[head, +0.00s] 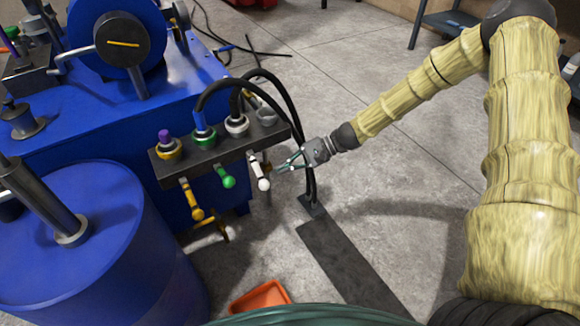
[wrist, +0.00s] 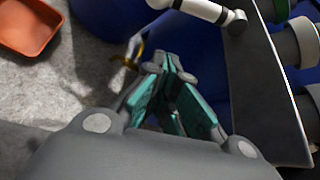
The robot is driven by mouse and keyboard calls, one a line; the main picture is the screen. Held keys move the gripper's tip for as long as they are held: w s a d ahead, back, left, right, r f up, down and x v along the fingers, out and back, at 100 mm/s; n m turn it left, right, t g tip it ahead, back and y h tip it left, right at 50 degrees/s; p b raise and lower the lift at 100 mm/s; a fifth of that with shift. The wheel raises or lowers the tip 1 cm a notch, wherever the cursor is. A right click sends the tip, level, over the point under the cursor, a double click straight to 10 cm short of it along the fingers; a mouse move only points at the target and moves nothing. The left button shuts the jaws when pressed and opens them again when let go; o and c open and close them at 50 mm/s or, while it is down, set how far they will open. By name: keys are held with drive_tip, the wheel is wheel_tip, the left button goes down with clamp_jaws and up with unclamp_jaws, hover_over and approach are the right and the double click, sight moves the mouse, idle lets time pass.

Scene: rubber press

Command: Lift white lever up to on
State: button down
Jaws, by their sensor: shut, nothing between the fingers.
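The white lever (head: 259,172) is on the front of the dark valve block (head: 215,152), at its right end. It slants downward, with a round knob at its lower end. My gripper (head: 281,167) is just right of the lever in the head view, with its fingers pointing left. In the wrist view the white lever (wrist: 205,10) lies at the top edge, beyond and slightly right of my shut, empty fingertips (wrist: 172,66). A gap shows between lever and fingertips there. Part of the lever is cut off by the frame.
A green lever (head: 225,177) and a yellow lever (head: 192,200) sit left of the white one. Black hoses (head: 300,135) hang close to my gripper. A blue drum (head: 95,240) stands left, and an orange tray (head: 260,297) lies on the floor. Open floor is at right.

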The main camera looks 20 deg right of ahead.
sight(257, 170)
drive_tip(key=s+b+x, duration=0.1)
drive_tip(key=b+x, duration=0.1)
drive_tip(key=x, duration=0.4)
drive_tip(key=shift+s+a+r, duration=0.1)
drive_tip(key=shift+s+r, duration=0.25)
drive_tip(key=shift+r, duration=0.45)
drive_tip(key=shift+s+a+r, duration=0.1)
drive_tip(key=shift+s+r, duration=0.3)
drive_tip(key=shift+r, duration=0.45)
